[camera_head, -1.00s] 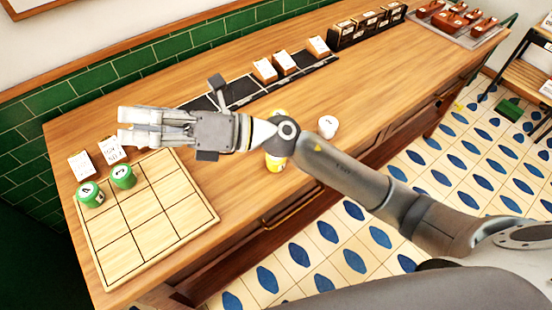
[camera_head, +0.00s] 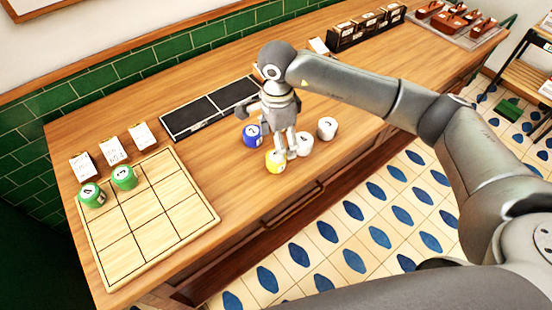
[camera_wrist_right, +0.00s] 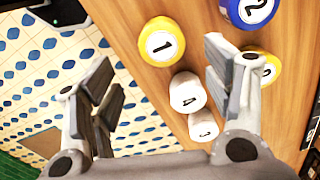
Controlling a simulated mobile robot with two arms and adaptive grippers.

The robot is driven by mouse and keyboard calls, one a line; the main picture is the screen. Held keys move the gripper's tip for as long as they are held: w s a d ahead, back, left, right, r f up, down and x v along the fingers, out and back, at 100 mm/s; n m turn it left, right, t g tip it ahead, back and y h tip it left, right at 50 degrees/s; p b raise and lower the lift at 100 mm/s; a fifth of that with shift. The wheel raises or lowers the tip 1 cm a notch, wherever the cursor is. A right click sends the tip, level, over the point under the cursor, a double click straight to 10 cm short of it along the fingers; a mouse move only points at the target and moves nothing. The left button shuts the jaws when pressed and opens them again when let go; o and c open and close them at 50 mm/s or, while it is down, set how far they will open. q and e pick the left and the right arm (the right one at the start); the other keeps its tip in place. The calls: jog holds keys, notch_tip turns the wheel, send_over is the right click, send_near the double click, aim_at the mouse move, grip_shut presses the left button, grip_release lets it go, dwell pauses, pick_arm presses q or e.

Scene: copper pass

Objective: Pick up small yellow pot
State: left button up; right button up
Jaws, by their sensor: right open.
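A yellow pot (camera_head: 275,161) stands near the table's front edge; in the right wrist view this yellow pot (camera_wrist_right: 161,43) shows a 1 on its white top. A second yellow pot (camera_wrist_right: 268,66), marked 2, is partly hidden behind a finger in the wrist view and is not visible in the head view. I cannot tell which is smaller. My right gripper (camera_head: 287,152) is open and empty, pointing down above the pots, its fingertips close to the first yellow pot in the head view. Whether it touches is unclear. My left gripper is not in view.
A blue pot (camera_head: 252,135) and two white pots (camera_head: 304,144) (camera_head: 327,128) stand close around the gripper. Two green pots (camera_head: 123,177) (camera_head: 92,195) sit at a gridded wooden board (camera_head: 165,225). A black tray (camera_head: 190,117) lies behind. Table between board and pots is clear.

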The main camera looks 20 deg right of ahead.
notch_tip(320, 180, down, 3)
jog(key=shift+p, duration=0.35)
notch_tip(320, 180, down, 5)
jog(key=p, duration=0.2)
jog(key=shift+w+a+r+p, duration=0.1)
jog(key=shift+r+p, duration=0.05)
jog(key=shift+p, duration=0.2)
jog(key=shift+f, duration=0.3)
jog(key=c, duration=1.2)
jog(key=shift+r, duration=0.15)
jog(key=shift+w+r+b, duration=0.1)
jog(key=shift+r+b, duration=0.2)
jog(key=shift+r, duration=0.3)
jog(key=s+a+r+b, duration=0.4)
jog(key=s+r+b, duration=0.2)
jog(key=s+r, duration=0.5)
jog(key=shift+s+r, duration=0.35)
jog(key=shift+s, duration=0.9)
